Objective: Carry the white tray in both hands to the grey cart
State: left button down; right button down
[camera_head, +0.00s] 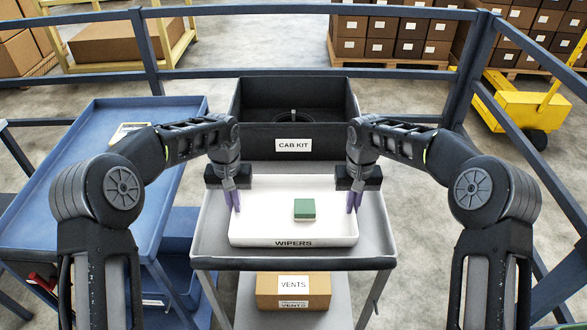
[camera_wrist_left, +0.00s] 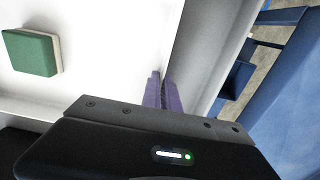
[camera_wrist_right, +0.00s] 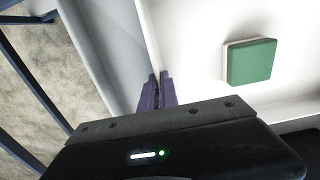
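The white tray (camera_head: 262,239), with a WIPERS label on its front wall, is level over the top of the grey cart (camera_head: 211,235). I cannot tell whether it rests there or is just above. A green-topped block (camera_head: 305,210) lies inside it, right of centre; it also shows in both wrist views (camera_wrist_left: 32,52) (camera_wrist_right: 250,62). My left gripper (camera_head: 234,201) has its purple fingers closed about the tray's left rim. My right gripper (camera_head: 354,201) is closed about the right rim. Both pairs of fingertips show in the wrist views (camera_wrist_left: 162,92) (camera_wrist_right: 157,92).
A black CAB KIT bin (camera_head: 254,140) stands directly behind the tray. A VENTS box (camera_head: 265,287) sits on the cart's lower shelf. A blue cart (camera_head: 90,205) is at the left. Blue rails (camera_head: 330,73) run behind and at the right; a yellow pallet truck (camera_head: 518,107) stands beyond.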

pick_arm(q)
jog(key=c, duration=2.1)
grip_release()
jog(key=shift+f, duration=0.4)
pick_arm(e)
jog(key=c, duration=2.1)
grip_release()
jog(key=shift+f, duration=0.4)
pick_arm(q)
jog(key=shift+o, duration=0.8)
jog(key=shift+r, duration=0.15)
pick_arm(e)
jog(key=shift+o, duration=0.8)
jog(key=shift+r, duration=0.15)
pick_arm(q)
jog(key=o, duration=0.3)
pick_arm(e)
jog(key=o, duration=0.3)
pick_arm(q)
jog(key=shift+r, duration=0.15)
notch_tip(320, 180, up, 12)
jog(key=shift+f, duration=0.15)
pick_arm(e)
notch_tip(320, 180, up, 12)
